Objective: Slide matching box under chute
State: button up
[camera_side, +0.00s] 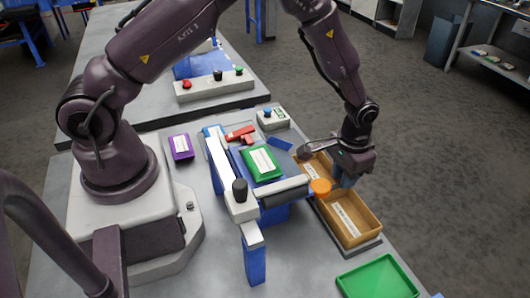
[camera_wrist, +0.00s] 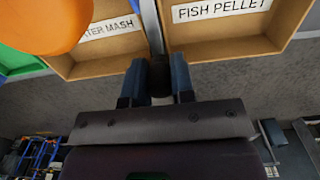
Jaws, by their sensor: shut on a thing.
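Two open tan boxes stand end to end at the right of the worktable. The front box (camera_side: 352,236) and the back box (camera_side: 327,164) carry white labels. In the wrist view, the left box (camera_wrist: 95,63) reads "...TER MASH" and the right box (camera_wrist: 235,50) reads "FISH PELLET". My gripper (camera_side: 347,182) is low at their outer side, near where they meet. Its blue fingers (camera_wrist: 160,82) are shut on a small dark piece at the gap; which box it belongs to is unclear. A green sack (camera_side: 262,164) with an unreadable label lies on the blue chute.
A round orange part (camera_side: 320,187) overhangs the front box's left side. A green tray (camera_side: 378,280) is at the front right. A roller and white rail (camera_side: 222,170) stand left of the boxes. A purple sack (camera_side: 181,146) and a button box (camera_side: 272,119) lie nearby.

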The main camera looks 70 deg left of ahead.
jog(key=shift+a, duration=6.75)
jog(key=o, duration=1)
jog(key=shift+o, duration=0.2)
jog(key=shift+r, duration=0.15)
jog(key=shift+r, duration=2.1)
notch_tip(320, 180, up, 4)
jog(key=shift+f, duration=0.25)
